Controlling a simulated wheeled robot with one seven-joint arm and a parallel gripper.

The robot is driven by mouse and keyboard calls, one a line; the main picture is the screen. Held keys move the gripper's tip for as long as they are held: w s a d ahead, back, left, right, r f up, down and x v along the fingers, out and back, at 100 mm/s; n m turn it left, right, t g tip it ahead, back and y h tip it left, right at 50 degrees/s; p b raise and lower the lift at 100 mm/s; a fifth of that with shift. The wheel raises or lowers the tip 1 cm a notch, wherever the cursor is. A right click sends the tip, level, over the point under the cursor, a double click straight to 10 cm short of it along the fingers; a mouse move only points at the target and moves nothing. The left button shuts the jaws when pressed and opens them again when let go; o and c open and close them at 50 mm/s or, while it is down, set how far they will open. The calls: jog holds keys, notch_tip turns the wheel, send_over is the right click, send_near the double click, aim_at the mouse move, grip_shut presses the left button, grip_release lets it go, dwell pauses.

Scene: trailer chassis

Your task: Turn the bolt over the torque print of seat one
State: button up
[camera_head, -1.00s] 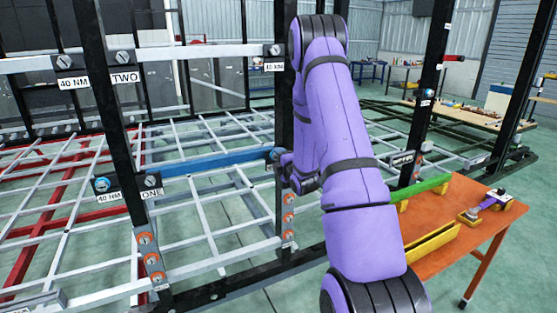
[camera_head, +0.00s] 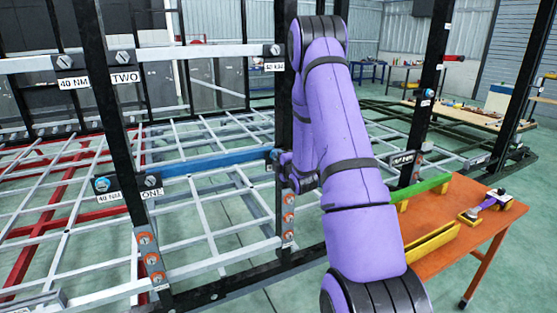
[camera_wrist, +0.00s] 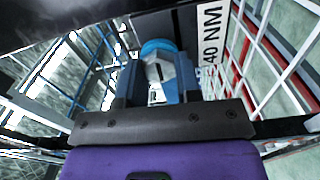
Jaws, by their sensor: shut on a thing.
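In the wrist view, my gripper (camera_wrist: 158,88) is shut on a bolt (camera_wrist: 156,70) with a grey slotted head and a blue ring. A "40 NM" print (camera_wrist: 210,45) is beside it; the rest of that label is cut off. In the head view, my arm hides most of the gripper at the middle black post (camera_head: 287,100), by the right end of a blue bar (camera_head: 210,162).
Orange-ringed bolts (camera_head: 288,217) line the lower middle post. An orange table (camera_head: 475,255) with green and yellow bars stands right of my arm. Grey frame bars cross behind the posts.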

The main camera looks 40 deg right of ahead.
jog(key=n, duration=2.4)
jog(key=shift+s+f+n, duration=0.1)
jog(key=shift+f+n, duration=0.05)
jog(key=shift+n, duration=0.25)
dwell(1.9)
dwell(0.4)
jog(key=o, duration=0.9)
